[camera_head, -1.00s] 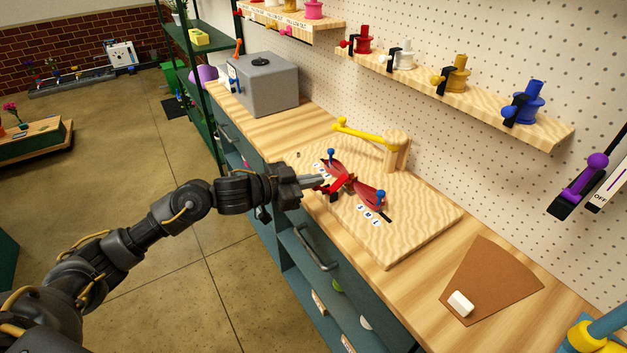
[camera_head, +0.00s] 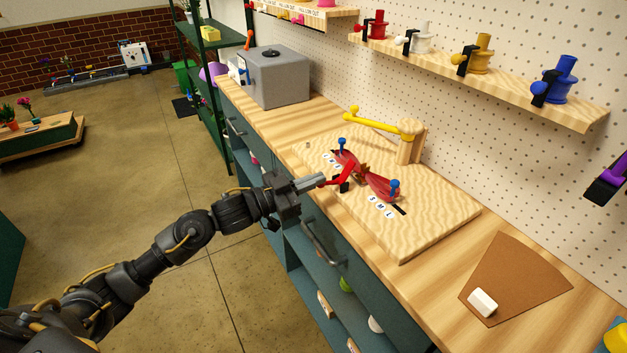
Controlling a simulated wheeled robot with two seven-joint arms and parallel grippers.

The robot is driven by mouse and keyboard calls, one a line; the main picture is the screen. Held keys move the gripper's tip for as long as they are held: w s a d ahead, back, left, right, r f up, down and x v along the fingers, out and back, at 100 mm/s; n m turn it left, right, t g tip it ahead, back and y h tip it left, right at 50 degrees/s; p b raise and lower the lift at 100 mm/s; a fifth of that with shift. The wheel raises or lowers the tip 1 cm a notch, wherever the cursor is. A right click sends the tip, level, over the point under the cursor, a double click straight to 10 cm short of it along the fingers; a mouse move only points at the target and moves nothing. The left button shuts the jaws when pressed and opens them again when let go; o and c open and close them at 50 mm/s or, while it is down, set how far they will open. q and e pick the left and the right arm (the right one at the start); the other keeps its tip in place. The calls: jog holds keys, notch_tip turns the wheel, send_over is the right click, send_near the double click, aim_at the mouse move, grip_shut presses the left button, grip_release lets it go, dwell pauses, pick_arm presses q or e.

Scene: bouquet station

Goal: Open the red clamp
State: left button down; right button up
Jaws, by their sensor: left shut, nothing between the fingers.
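The red clamp (camera_head: 347,174) is on the light wooden board. Its bright red lever sticks out toward the front left, and a small black piece sits beside it. Dark red wing-like pieces (camera_head: 381,186) spread to both sides behind the lever, near two blue knobs. My left gripper (camera_head: 321,181) comes in from the left at the board's front edge. Its fingers are shut and empty, with the tips at or very close to the lever's end; I cannot tell whether they touch. My right gripper is out of view.
The board (camera_head: 440,222) has letter labels (camera_head: 380,207) and a wooden post with a yellow arm (camera_head: 375,122). A grey box (camera_head: 275,78) stands behind left. A brown sheet with a white block (camera_head: 482,302) lies right. Spools line the shelf above.

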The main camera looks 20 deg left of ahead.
pick_arm(q)
notch_tip(320, 180, up, 4)
jog(key=p, duration=0.4)
jog(key=f+b+v, duration=0.1)
jog(key=b+v, duration=0.2)
jog(key=v, duration=0.6)
jog(key=shift+s, duration=0.35)
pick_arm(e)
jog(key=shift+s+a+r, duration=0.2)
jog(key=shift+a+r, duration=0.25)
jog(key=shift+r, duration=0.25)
pick_arm(q)
jog(key=shift+d, duration=0.15)
